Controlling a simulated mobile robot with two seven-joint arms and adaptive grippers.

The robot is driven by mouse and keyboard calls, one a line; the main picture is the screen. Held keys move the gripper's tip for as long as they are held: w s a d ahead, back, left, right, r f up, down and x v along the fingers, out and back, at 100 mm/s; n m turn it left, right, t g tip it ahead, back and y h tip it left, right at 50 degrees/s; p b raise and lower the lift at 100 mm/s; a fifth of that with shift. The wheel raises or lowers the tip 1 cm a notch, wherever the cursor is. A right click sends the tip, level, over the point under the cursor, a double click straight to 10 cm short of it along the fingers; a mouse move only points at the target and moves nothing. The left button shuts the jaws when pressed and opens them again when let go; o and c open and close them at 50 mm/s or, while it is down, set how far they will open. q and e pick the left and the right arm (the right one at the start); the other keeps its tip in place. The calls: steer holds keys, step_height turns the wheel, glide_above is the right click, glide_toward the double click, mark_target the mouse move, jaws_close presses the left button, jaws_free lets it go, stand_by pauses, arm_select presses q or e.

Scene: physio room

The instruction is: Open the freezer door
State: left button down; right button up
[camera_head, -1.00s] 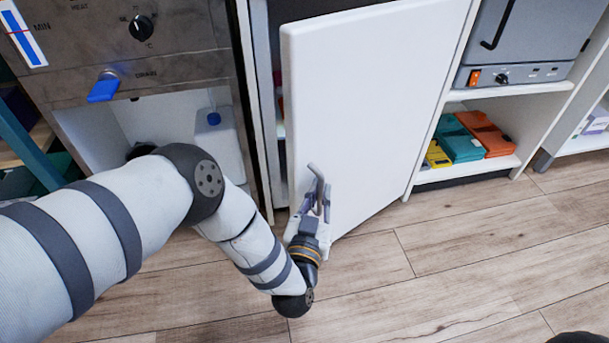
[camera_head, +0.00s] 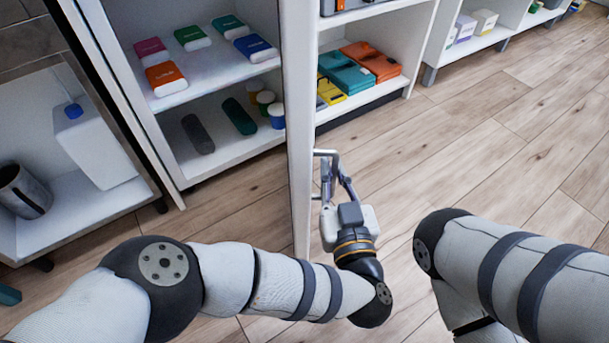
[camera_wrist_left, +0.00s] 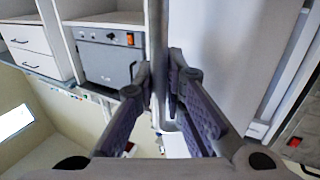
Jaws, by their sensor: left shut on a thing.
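The white freezer door (camera_head: 299,120) stands wide open and shows nearly edge-on in the head view. Its grey bar handle (camera_head: 326,153) is on the face turned to the right. My left gripper (camera_head: 334,180) is at the handle, with its fingers shut on it. In the left wrist view the handle (camera_wrist_left: 158,45) runs upright between the two fingers, and the door face (camera_wrist_left: 215,50) fills the area to its right. The opened compartment (camera_head: 222,75) shows shelves with coloured boxes and small jars. My right arm enters at the lower right; its gripper is outside the view.
An open shelf (camera_head: 362,100) with teal, orange and yellow boxes stands right of the door. A white jug (camera_head: 97,150) and a metal cup (camera_head: 24,190) sit in the left cabinet. The wooden floor (camera_head: 480,130) on the right is clear.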

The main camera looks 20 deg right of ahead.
arm_select(q)
steer(key=shift+d+f, duration=0.1)
steer(key=shift+d, duration=0.1)
steer(key=shift+s, duration=0.1)
steer(key=c, duration=1.9)
jaws_free()
steer(key=s, duration=0.4)
steer(key=s+a, duration=0.1)
steer(key=s, duration=0.7)
steer(key=shift+a, duration=0.3)
steer(key=shift+w, duration=0.1)
